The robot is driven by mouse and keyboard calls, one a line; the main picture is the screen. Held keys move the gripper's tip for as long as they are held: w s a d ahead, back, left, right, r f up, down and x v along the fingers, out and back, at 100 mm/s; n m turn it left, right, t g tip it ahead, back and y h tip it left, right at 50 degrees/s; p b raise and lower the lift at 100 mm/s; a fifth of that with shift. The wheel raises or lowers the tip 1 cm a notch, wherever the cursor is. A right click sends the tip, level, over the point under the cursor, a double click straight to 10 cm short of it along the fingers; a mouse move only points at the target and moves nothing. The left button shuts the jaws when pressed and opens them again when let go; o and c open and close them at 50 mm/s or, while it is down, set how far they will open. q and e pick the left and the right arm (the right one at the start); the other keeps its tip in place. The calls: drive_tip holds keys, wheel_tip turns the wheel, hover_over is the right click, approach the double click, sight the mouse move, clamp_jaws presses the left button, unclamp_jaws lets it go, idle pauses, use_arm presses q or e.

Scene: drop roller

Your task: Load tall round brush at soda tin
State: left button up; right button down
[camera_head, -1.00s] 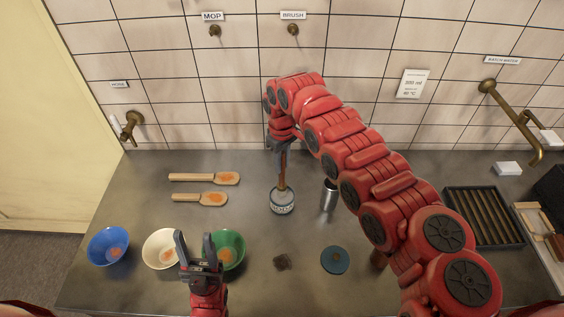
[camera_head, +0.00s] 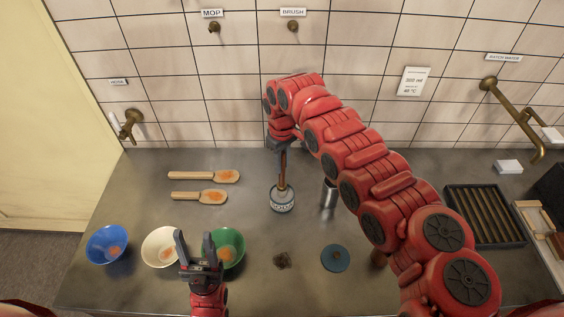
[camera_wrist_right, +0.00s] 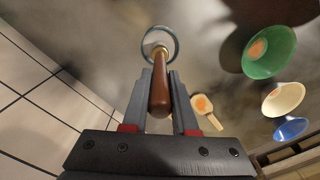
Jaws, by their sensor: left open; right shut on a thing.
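My right gripper (camera_head: 283,147) is shut on the brown wooden handle (camera_head: 283,172) of the tall round brush and holds it upright. The brush's lower end is at the mouth of the soda tin (camera_head: 282,206), a round pale tin with a dark-lettered label on the worktop. In the right wrist view the handle (camera_wrist_right: 160,95) lies between the fingers (camera_wrist_right: 161,88), and its brass collar points into the tin's round rim (camera_wrist_right: 174,37). How deep the bristles sit is hidden. My left gripper (camera_head: 196,250) is open and empty, in front of the cream and green bowls.
A metal cylinder (camera_head: 329,194) stands close right of the tin. Two wooden scoops (camera_head: 205,176) with orange powder lie left of it. Blue (camera_head: 107,245), cream (camera_head: 153,253) and green (camera_head: 233,239) bowls stand front left. A dark clump (camera_head: 282,261) and blue disc (camera_head: 335,258) lie in front.

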drive_tip(key=shift+b, duration=0.3)
idle(1.2)
drive_tip(key=shift+r, duration=3.5)
